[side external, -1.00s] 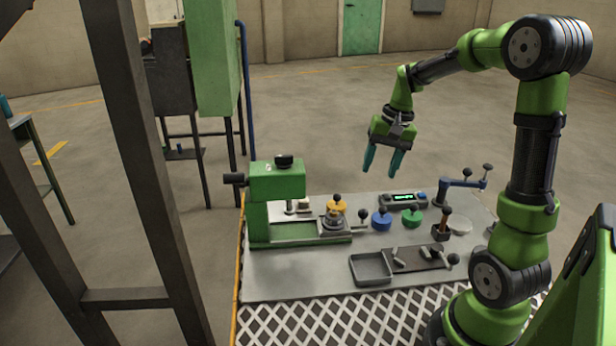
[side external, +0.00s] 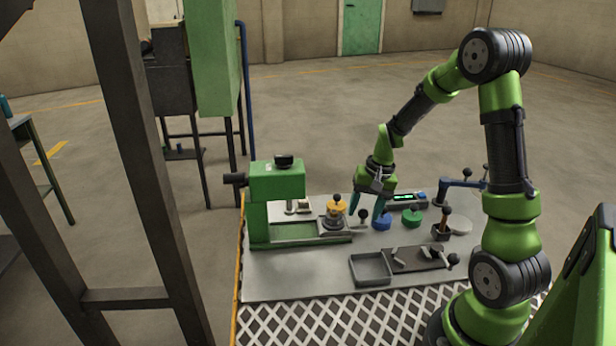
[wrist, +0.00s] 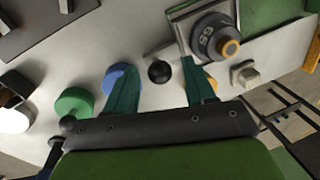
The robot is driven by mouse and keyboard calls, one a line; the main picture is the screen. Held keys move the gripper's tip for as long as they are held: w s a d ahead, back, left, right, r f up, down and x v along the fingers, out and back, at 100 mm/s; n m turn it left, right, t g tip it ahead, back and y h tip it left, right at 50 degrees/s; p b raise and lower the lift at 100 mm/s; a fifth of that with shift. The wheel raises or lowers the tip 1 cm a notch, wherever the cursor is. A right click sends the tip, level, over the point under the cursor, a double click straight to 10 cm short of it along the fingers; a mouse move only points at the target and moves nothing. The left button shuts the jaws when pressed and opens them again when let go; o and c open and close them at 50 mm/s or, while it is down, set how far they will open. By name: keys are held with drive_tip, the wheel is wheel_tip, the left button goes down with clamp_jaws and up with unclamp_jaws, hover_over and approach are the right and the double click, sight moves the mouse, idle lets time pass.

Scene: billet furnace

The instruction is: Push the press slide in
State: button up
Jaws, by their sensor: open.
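The green press (side external: 277,185) stands at the left of the bench. Its grey slide (side external: 318,238) sticks out to the right from the press base and carries a round die; the slide's plate (wrist: 183,10) and the die (wrist: 210,38) show at the top of the wrist view. The slide's handle ends in a black ball knob (side external: 362,214), also in the wrist view (wrist: 158,72). My gripper (side external: 367,211) is open and low over the bench, with its teal fingers on either side of the knob in the picture. I cannot tell whether they touch it.
A blue one (side external: 382,222) and a green one (side external: 412,217) stand to the right, before a display box (side external: 405,199). A shallow tray (side external: 371,269) lies in front. The bench front left is clear.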

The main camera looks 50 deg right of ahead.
sight(335, 211)
clamp_jaws()
drive_tip(key=w+a, duration=0.5)
drive_tip(key=shift+w+a, duration=0.15)
drive_tip(key=shift+w, duration=0.05)
unclamp_jaws()
idle(0.3)
wheel_tip(335, 211, up, 17)
drive_tip(key=s+d, duration=0.1)
drive_tip(key=s, duration=0.1)
drive_tip(key=shift+s+d+f, duration=0.15)
drive_tip(key=shift+s+d, duration=0.25)
drive_tip(key=shift+c, duration=0.3)
